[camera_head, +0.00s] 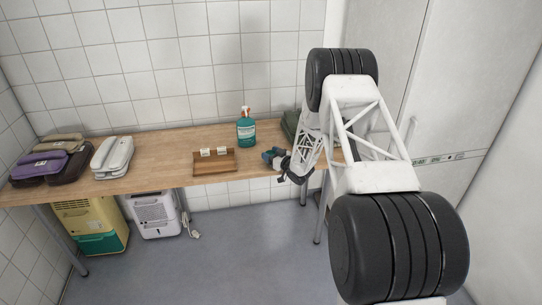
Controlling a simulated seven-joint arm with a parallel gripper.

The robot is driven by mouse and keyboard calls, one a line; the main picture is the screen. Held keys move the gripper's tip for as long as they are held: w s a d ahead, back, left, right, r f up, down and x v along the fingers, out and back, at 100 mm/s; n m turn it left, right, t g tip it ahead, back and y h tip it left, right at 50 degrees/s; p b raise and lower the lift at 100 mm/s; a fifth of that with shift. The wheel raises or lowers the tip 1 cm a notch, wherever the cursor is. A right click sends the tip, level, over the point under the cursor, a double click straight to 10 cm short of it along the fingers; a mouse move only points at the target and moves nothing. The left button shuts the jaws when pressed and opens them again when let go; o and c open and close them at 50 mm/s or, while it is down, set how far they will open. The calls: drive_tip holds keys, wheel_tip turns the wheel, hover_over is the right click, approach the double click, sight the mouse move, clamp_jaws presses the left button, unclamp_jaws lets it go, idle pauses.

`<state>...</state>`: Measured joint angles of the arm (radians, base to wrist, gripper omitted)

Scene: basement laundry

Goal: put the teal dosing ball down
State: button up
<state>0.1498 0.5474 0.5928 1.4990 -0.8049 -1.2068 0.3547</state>
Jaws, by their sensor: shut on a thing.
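My gripper (277,158) is at the front edge of the wooden table, right of centre, with its fingers pointing left. It is shut on the teal dosing ball (268,154), which shows as a small dark teal shape at the fingertips. The fingers partly cover the ball. At this size I cannot tell whether the ball touches the tabletop or hangs just above it.
A shallow wooden tray (215,169) with two small white pieces lies left of my gripper. A teal spray bottle (246,130) stands behind. White handset-like objects (112,157) and dark and purple items (45,163) crowd the left end. The table (160,158) has bare wood between.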

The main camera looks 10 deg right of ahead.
drive_tip(key=shift+f, duration=0.35)
drive_tip(key=o, duration=0.9)
drive_tip(key=shift+f, duration=0.1)
drive_tip(key=v, duration=0.8)
drive_tip(key=shift+w, duration=0.15)
